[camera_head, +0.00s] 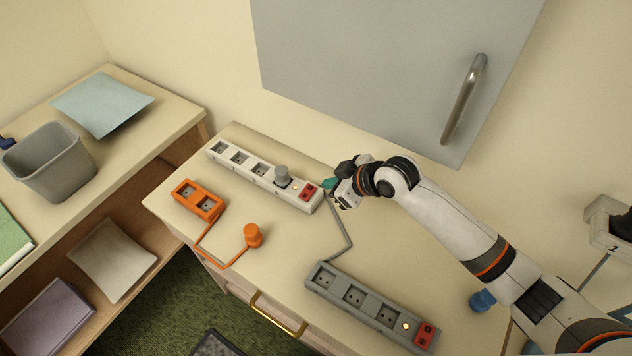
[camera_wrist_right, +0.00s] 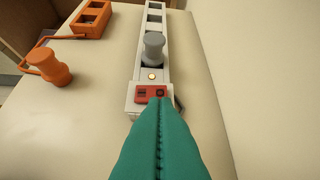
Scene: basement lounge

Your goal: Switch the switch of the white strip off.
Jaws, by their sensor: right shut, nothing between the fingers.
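The white strip (camera_head: 232,155) lies along the back of the tabletop, with several sockets and a grey plug (camera_head: 282,174) in one of them. Its red switch (camera_head: 308,191) is at the right end, beside a small lit lamp (camera_head: 297,188). In the wrist view the red switch (camera_wrist_right: 141,94) and the glowing lamp (camera_wrist_right: 152,76) show just ahead of the fingertips. My right gripper (camera_head: 328,184) has teal fingers pressed together and empty, at the switch end of the strip. The fingers (camera_wrist_right: 160,112) partly overlap the switch; I cannot tell whether they touch it. My left gripper is not in view.
A grey strip (camera_head: 354,296) with its own red switch (camera_head: 425,335) lies at the front. An orange strip (camera_head: 197,199) with a corded plug (camera_head: 253,236) lies left. A grey cabinet door (camera_head: 370,70) hangs above. A blue object (camera_head: 482,300) is at right.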

